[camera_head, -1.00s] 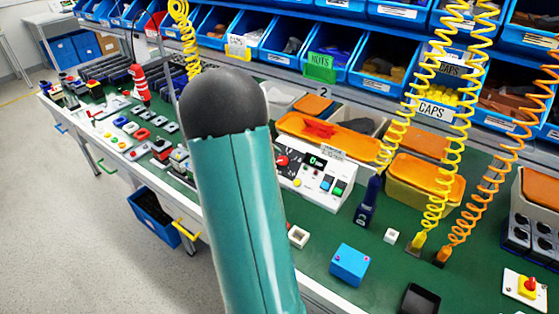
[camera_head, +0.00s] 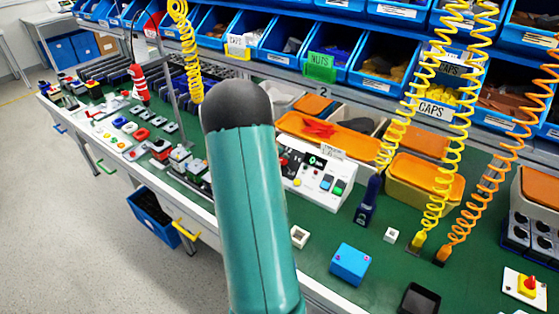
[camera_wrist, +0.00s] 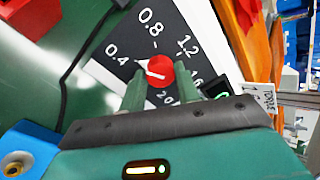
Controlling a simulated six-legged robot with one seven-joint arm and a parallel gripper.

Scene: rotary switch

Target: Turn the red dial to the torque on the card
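In the wrist view the red dial (camera_wrist: 161,71) sits on a dark scale plate with white numbers 0.4, 0.8, 1.2 and more, partly covered. Its white pointer mark faces left, near the 0.4 side. My gripper (camera_wrist: 175,92) is open, with one green finger left of the dial and one right of it; contact cannot be told. The card (camera_wrist: 263,97) is at the right, too small and tilted to read. In the head view the white control panel (camera_head: 318,188) shows beside my teal arm, and the card (camera_head: 332,152) stands at its back. My arm hides the gripper there.
A green digital display (camera_head: 316,161) is on the panel, its digits unclear. A blue box (camera_head: 350,264), a dark blue tool (camera_head: 367,203) and small white blocks lie on the green bench. Orange-lidded bins (camera_head: 424,178) stand behind. A black cable crosses the wrist view's left side.

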